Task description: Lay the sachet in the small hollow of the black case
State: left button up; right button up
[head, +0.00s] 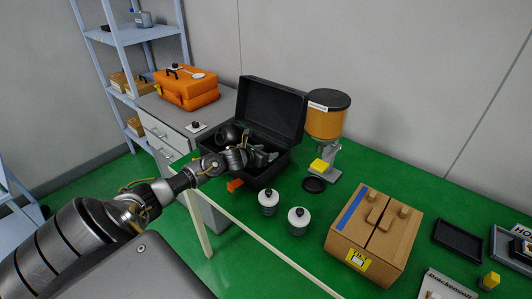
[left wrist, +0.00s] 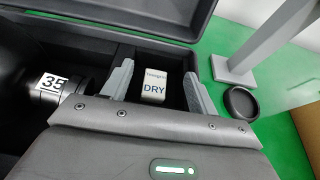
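The black case (head: 272,106) stands open on the green table, its lid raised at the back. My left gripper (head: 263,156) reaches into the case from the left. In the left wrist view its two fingers (left wrist: 157,90) stand apart on either side of the sachet, with a gap on each side. The sachet cannot be made out in the head view. My right gripper is not in view.
A dark round part with a "35" label (left wrist: 53,84) lies in the case left of the fingers. A black disc (head: 314,185), an orange-filled hopper (head: 327,122), two white jars (head: 268,202) and a cardboard box (head: 375,236) stand nearby. An orange case (head: 186,88) is behind.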

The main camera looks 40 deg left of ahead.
pick_arm(q)
jog(key=b+v, duration=0.1)
jog(key=v, duration=0.9)
jog(key=shift+s+r+b, duration=0.2)
jog(key=shift+s+b, duration=0.15)
jog(key=shift+b, duration=0.05)
dwell(0.4)
